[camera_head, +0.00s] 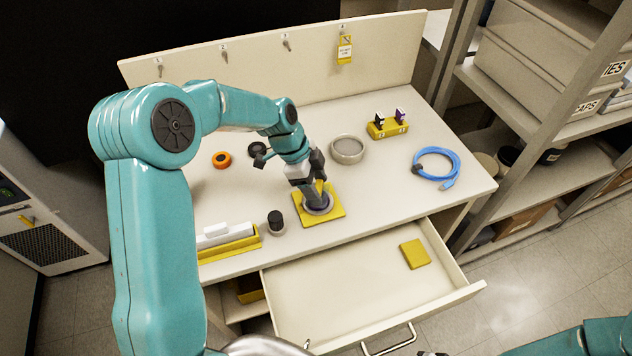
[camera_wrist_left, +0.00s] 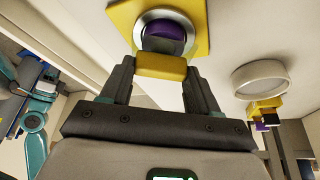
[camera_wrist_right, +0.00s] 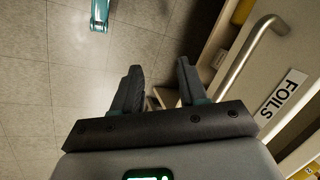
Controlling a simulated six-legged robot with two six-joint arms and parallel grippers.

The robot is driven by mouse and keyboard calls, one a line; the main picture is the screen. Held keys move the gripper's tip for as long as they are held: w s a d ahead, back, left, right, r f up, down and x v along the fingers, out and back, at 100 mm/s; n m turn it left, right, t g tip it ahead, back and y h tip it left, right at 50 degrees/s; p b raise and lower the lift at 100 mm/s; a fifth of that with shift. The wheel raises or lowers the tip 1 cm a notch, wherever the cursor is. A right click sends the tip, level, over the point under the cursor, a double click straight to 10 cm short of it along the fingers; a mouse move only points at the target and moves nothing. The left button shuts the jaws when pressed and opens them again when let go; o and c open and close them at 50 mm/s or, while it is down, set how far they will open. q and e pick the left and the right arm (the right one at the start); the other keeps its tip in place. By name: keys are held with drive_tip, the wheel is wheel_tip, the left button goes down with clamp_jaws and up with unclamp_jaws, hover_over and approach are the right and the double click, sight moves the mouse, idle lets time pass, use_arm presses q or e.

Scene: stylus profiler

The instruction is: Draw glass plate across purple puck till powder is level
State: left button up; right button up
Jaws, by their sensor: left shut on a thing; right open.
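My left gripper (camera_head: 314,186) is shut on a yellow grip block (camera_wrist_left: 160,67), over the yellow base (camera_head: 333,210). The purple puck (camera_wrist_left: 166,44) sits inside a metal ring (camera_wrist_left: 147,26) on that base; only part of its purple shows in the left wrist view. The glass plate cannot be made out clearly; the yellow block may be its grip. Whether it touches the puck, and how the powder lies, I cannot tell. My right gripper (camera_wrist_right: 160,68) is open and empty over the floor, beside the drawer front.
An open drawer (camera_head: 340,290) holding a yellow square (camera_head: 415,254) juts from the bench. On the bench are a black-lidded jar (camera_head: 276,222), a round dish (camera_head: 347,149), an orange ring (camera_head: 221,160), a blue cable (camera_head: 452,165) and a yellow holder (camera_head: 388,128). The bench's right side has free room.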

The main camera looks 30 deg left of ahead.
use_arm(q)
drive_tip(key=shift+f+b, duration=0.4)
drive_tip(key=shift+b, duration=0.15)
idle(0.8)
